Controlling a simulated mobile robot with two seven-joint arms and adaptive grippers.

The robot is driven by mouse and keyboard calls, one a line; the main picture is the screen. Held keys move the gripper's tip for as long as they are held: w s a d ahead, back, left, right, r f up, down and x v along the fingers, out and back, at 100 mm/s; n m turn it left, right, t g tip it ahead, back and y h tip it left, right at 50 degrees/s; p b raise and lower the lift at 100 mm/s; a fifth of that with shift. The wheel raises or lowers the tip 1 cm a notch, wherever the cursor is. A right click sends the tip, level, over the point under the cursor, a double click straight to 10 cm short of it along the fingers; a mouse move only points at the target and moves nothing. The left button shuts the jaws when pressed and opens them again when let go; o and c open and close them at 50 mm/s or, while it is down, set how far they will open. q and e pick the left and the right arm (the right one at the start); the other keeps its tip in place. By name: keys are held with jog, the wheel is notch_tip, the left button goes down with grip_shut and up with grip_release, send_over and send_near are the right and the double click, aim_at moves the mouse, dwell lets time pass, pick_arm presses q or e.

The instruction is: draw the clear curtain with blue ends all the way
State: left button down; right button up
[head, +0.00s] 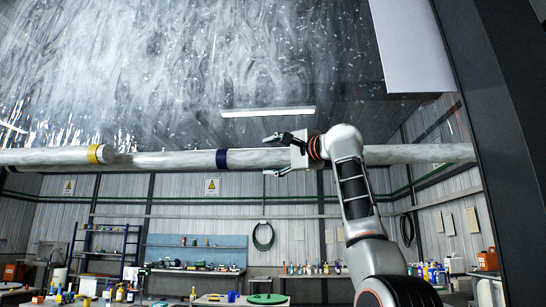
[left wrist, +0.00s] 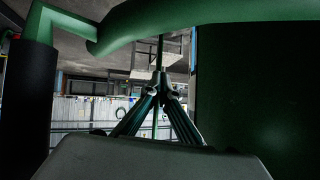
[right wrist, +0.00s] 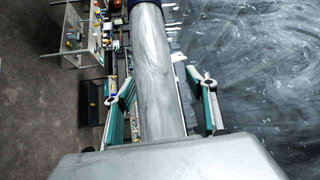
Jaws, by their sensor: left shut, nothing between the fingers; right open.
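A long pale grey-white bar (head: 180,160) runs level across the head view. It carries a dark blue band (head: 222,159) near the middle and a yellow band (head: 95,154) on its left part. A clear, streaked sheet (head: 180,70) fills the area above it. My right gripper (head: 271,155) is open at the bar, just right of the blue band. In the right wrist view the bar (right wrist: 152,80) lies between its open fingers, with the blue band at the top. My left gripper (left wrist: 160,78) is shut and empty in the left wrist view; the head view does not show it.
A thick green curved part (left wrist: 200,22) and a dark upright (left wrist: 28,95) are close around my left gripper. A white panel (head: 410,45) hangs at upper right beside a dark frame (head: 495,120). Benches, a blue pegboard (head: 195,252) and shelves stand far behind.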

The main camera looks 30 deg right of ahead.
jog(key=v, duration=1.2)
dwell(0.6)
